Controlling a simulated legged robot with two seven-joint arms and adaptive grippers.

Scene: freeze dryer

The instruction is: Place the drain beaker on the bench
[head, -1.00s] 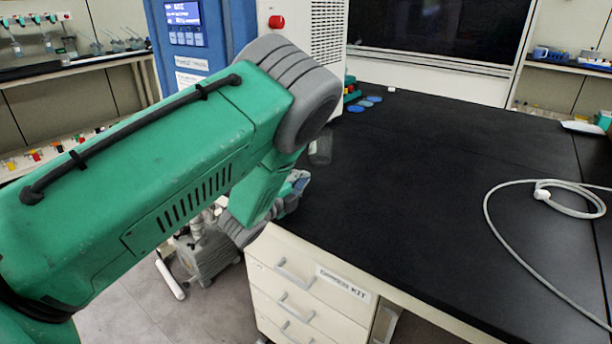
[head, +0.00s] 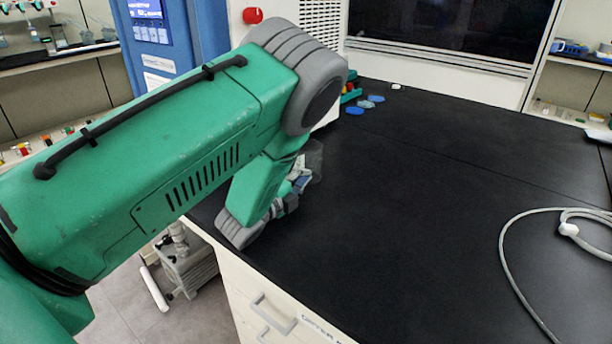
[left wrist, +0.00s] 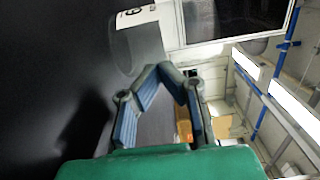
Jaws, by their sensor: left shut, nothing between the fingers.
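A clear, greyish beaker (head: 315,160) shows at the left edge of the black bench (head: 430,190), partly hidden by my left arm. In the left wrist view the beaker (left wrist: 138,48) appears just past the fingertips, seemingly with its base on the bench. My left gripper (left wrist: 163,70) is shut with nothing between its blue-padded fingers. In the head view the left gripper (head: 300,182) is mostly hidden behind my green arm, next to the beaker. I cannot tell whether the fingers touch the beaker. My right gripper is not in view.
Blue discs (head: 355,110) lie at the back of the bench near the blue and white machine (head: 170,60). A pale hose (head: 510,245) is coiled at the right. The bench's middle is clear. A pump (head: 185,262) stands on the floor at left.

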